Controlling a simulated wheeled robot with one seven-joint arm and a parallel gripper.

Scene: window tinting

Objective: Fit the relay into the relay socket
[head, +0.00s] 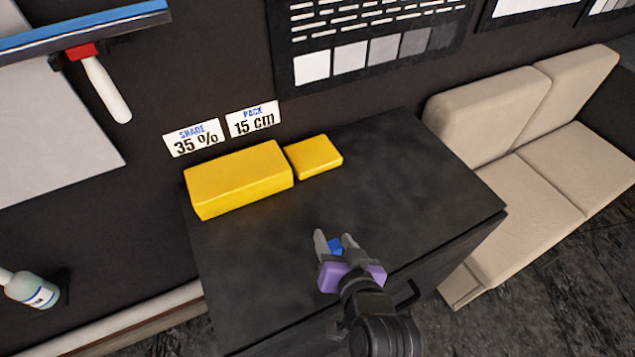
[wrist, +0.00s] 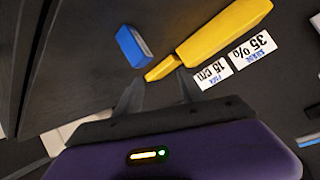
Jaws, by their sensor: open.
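A small blue block (wrist: 130,48) with a pale grey face sits on the black cabinet top (head: 420,180); it may be the relay, but I cannot tell for sure. In the head view the blue block (head: 335,246) shows between my fingers, partly hidden by my gripper (head: 334,239). In the wrist view it is beyond the fingertips of my gripper (wrist: 157,82), up and to the left of the left finger, not between the jaws. My gripper is open and empty. I cannot make out a relay socket in either view.
A long yellow block (head: 238,180) and a smaller yellow block (head: 314,156) sit at the cabinet's back, by the wall. Two label cards (head: 194,138) are behind them. A beige sofa (head: 545,145) stands at the right. The cabinet top's right part is clear.

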